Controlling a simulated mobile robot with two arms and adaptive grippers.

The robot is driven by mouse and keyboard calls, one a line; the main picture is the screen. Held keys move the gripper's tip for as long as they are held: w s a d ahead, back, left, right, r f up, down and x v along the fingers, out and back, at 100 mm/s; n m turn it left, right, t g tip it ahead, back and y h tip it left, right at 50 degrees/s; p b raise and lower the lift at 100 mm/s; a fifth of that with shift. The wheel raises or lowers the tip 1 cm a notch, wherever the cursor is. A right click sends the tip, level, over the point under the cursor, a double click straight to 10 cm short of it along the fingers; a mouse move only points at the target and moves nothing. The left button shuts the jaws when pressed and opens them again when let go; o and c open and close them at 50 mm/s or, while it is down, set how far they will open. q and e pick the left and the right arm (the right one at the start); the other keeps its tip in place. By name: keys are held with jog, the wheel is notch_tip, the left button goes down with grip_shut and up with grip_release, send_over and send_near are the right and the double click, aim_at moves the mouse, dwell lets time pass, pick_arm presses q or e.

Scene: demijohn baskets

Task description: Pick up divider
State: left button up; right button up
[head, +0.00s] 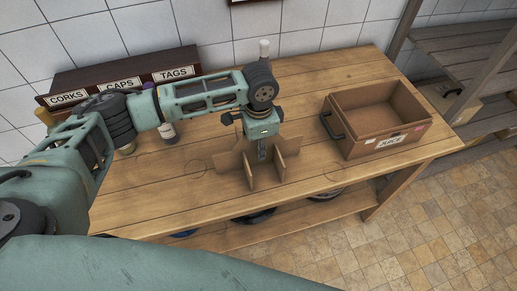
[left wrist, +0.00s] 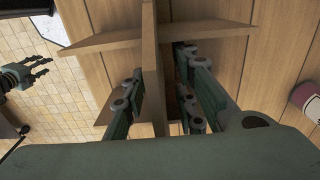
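The divider (head: 251,169) is a brown cardboard piece of crossed panels standing on the wooden table. My left gripper (head: 262,151) points down at it from above. In the left wrist view the left gripper's fingers (left wrist: 160,88) stand on both sides of one divider panel (left wrist: 150,48). Narrow gaps seem to show beside the panel, so the fingers look open around it. The fingertips' lower ends are partly hidden by the panels. My right gripper (left wrist: 38,72) shows at the left edge of the left wrist view, over the floor, open and empty, away from the divider.
An open, empty-looking brown crate (head: 374,139) with a black handle and a "JUICE" label stands right of the divider on the table (head: 205,178). A dark rack (head: 119,74) labelled CORKS, CAPS, TAGS stands at the back left. Bottles stand nearby. Wooden shelves (head: 465,60) are at right.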

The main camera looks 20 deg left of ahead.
pick_arm(q)
jog(key=shift+f, duration=1.05)
grip_shut()
